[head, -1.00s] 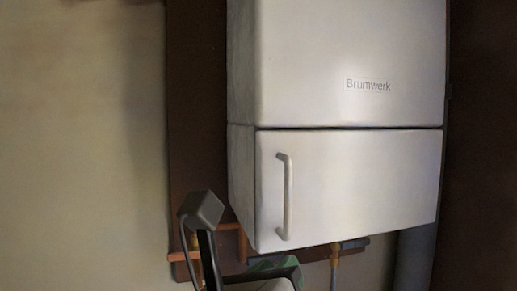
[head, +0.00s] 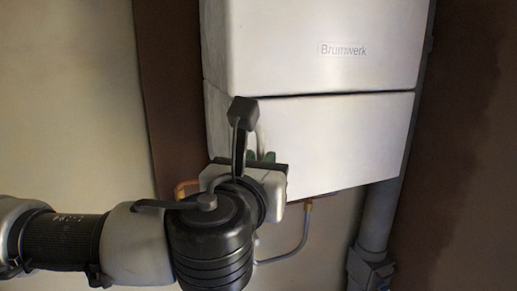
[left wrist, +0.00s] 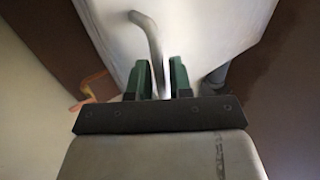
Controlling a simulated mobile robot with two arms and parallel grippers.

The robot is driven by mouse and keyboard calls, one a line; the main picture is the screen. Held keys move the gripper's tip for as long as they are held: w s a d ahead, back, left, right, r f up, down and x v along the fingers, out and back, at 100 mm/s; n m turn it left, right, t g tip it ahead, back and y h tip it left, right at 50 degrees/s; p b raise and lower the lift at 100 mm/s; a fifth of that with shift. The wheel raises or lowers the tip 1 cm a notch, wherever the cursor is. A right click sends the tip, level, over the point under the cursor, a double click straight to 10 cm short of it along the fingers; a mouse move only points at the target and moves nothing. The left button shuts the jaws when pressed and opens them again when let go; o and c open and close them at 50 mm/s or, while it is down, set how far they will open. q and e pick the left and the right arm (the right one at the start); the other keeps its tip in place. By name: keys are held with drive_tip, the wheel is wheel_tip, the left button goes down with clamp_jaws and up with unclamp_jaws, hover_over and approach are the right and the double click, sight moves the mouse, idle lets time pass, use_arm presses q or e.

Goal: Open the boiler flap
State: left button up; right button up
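The white boiler flap (head: 345,140) is the lower front panel of the boiler. It looks closed, with a thin dark seam along its top edge. Its pale bar handle (left wrist: 150,40) runs upright near the flap's left side; in the head view my arm and gripper hide most of it. My left gripper (head: 261,156) is at the handle, coming from below and in front. In the left wrist view its two green fingers (left wrist: 159,75) stand apart with the lower part of the handle between them. A gap shows beside the bar, so the fingers are not closed on it. My right gripper is out of view.
The boiler's upper casing (head: 320,30), marked Brumwerk, is above the flap. A copper pipe (head: 185,188) is below left, a thin grey hose (head: 303,232) below, and a thick grey pipe (head: 379,215) at the right. Plain wall (head: 65,100) lies to the left.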

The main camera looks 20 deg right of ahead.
use_arm(q)
drive_tip(key=shift+w+d, duration=0.3)
drive_tip(key=shift+w, duration=0.25)
clamp_jaws()
drive_tip(key=shift+s, duration=0.1)
